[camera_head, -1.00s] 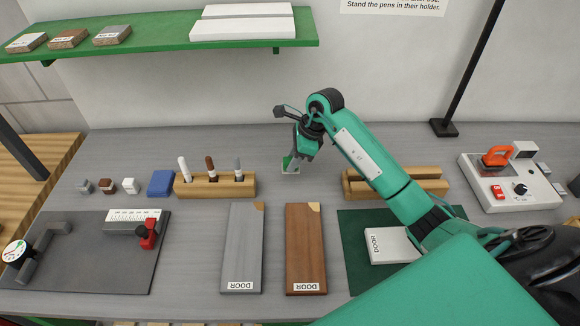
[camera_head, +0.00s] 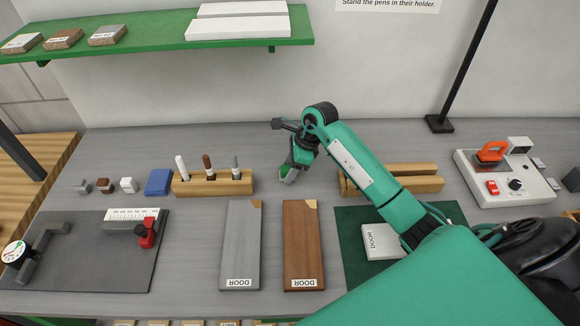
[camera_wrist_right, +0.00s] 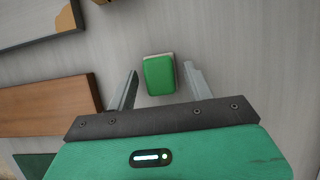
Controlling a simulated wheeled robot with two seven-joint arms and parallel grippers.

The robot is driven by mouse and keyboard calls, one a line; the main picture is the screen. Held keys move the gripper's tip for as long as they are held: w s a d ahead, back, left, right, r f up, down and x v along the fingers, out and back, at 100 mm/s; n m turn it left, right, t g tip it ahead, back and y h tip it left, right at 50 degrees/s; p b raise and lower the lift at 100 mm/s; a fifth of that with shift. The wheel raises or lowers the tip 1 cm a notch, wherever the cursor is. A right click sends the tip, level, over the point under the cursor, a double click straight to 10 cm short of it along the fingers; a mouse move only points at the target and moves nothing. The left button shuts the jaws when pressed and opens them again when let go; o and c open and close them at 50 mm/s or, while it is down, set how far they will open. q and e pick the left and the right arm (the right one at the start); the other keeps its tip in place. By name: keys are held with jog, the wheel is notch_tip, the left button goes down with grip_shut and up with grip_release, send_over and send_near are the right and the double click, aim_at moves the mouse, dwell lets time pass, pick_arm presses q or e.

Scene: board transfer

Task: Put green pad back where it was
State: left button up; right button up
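A green pad (camera_wrist_right: 159,76) with a pale edge lies on the grey table in the right wrist view. It is centred between the two fingertips of my right gripper (camera_wrist_right: 161,72). The fingers are wide apart, with a gap on each side of the pad. In the head view my right gripper (camera_head: 289,175) points down at the table, behind the grey and brown boards. There the pad cannot be told clearly from the gripper. My left gripper is in neither view.
A wooden pen holder (camera_head: 212,187) and a blue pad (camera_head: 159,182) stand left of the gripper. A grey board (camera_head: 241,245) and a brown board (camera_head: 303,243) lie in front. Slotted wooden blocks (camera_head: 410,185) are to the right.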

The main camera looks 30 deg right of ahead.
jog(key=shift+r, duration=0.15)
jog(key=shift+d+r, duration=0.15)
jog(key=shift+r, duration=0.05)
jog(key=b+v, duration=0.2)
jog(key=v, duration=0.9)
jog(key=shift+r, duration=0.3)
